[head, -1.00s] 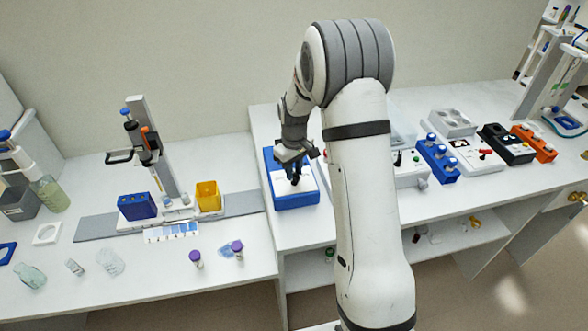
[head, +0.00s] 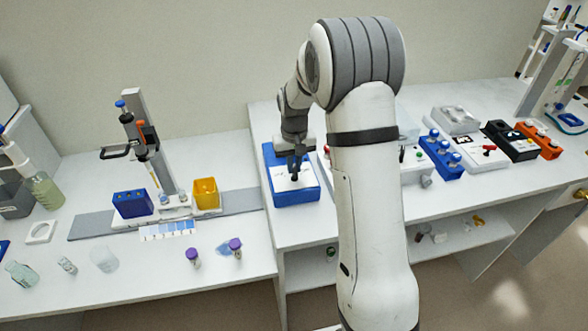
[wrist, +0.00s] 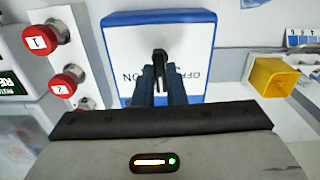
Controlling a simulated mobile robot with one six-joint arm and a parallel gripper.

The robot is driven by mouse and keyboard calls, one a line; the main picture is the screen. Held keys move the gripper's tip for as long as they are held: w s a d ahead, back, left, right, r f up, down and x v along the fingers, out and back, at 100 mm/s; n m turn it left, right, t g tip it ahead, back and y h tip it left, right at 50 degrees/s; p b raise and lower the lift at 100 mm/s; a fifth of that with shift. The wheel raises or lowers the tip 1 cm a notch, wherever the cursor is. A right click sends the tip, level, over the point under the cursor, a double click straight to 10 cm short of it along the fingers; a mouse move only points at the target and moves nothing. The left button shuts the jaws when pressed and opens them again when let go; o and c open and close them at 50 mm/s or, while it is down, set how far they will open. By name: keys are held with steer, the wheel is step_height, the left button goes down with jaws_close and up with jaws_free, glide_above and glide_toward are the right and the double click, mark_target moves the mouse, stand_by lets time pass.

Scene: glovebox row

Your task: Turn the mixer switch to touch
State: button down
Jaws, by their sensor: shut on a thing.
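The mixer is a blue box with a white top panel (wrist: 125,45); in the head view its blue front (head: 297,198) shows beside my arm, on the raised bench. Its switch (wrist: 159,58) is a dark lever standing at the middle of the panel, between an ON mark on the left and an OFF mark on the right, both upside down. I cannot read a touch mark. My gripper (wrist: 159,82) is shut on the switch, a finger on each side; in the head view the gripper (head: 295,173) is over the panel. The fingers hide the lever's lower part.
Red numbered knobs (wrist: 61,84) stand close left of the mixer in the wrist view. A yellow cup (wrist: 274,76) is to the right. In the head view, a pipette stand (head: 140,145) is left, and several devices such as a blue block (head: 441,155) are right.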

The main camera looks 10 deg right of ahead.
stand_by(0.3)
steer(key=c, duration=1.5)
jaws_free()
step_height(320, 180, up, 8)
steer(key=shift+f+b, duration=0.1)
steer(key=shift+b, duration=0.6)
